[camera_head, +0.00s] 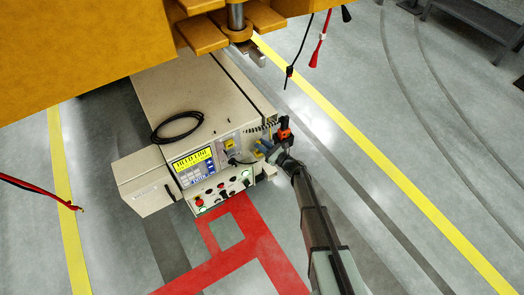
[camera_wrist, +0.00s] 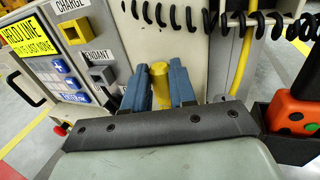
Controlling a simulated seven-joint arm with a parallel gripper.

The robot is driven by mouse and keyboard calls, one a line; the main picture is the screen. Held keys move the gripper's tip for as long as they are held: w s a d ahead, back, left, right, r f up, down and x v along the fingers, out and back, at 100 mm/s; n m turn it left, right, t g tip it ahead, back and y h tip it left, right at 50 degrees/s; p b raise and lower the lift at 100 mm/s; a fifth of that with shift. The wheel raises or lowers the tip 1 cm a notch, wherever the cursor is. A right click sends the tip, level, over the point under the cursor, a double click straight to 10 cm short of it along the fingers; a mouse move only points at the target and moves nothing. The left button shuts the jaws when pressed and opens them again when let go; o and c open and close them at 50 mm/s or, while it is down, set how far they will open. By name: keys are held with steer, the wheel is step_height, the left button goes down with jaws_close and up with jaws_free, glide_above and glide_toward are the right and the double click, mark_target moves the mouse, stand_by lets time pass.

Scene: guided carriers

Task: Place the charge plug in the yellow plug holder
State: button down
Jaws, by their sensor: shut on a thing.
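My gripper (camera_wrist: 160,82) has two blue fingers, shut on a yellow cylindrical plug (camera_wrist: 159,86). This appears to be the charge plug; its far end is hard to make out. In the head view my gripper (camera_head: 265,148) is at the right end of the machine's front panel. The yellow plug holder (camera_wrist: 72,32), under the CHARGE label, is on the panel at the upper left of the wrist view, apart from the plug. It also shows in the head view (camera_head: 229,143), left of my gripper.
A grey holder (camera_wrist: 102,75) marked PENDANT is below and right of the yellow one. An orange pendant (camera_wrist: 296,112) sits in a black holster at the right. A coiled black cable (camera_wrist: 190,18) and a yellow cable (camera_wrist: 246,62) hang nearby.

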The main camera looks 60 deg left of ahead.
steer(key=shift+f, duration=1.9)
steer(key=shift+f, duration=0.15)
steer(key=c, duration=0.9)
jaws_free()
steer(key=shift+d, duration=0.2)
steer(key=v, duration=1.1)
steer(key=shift+w+d, duration=0.15)
steer(key=shift+d, duration=0.15)
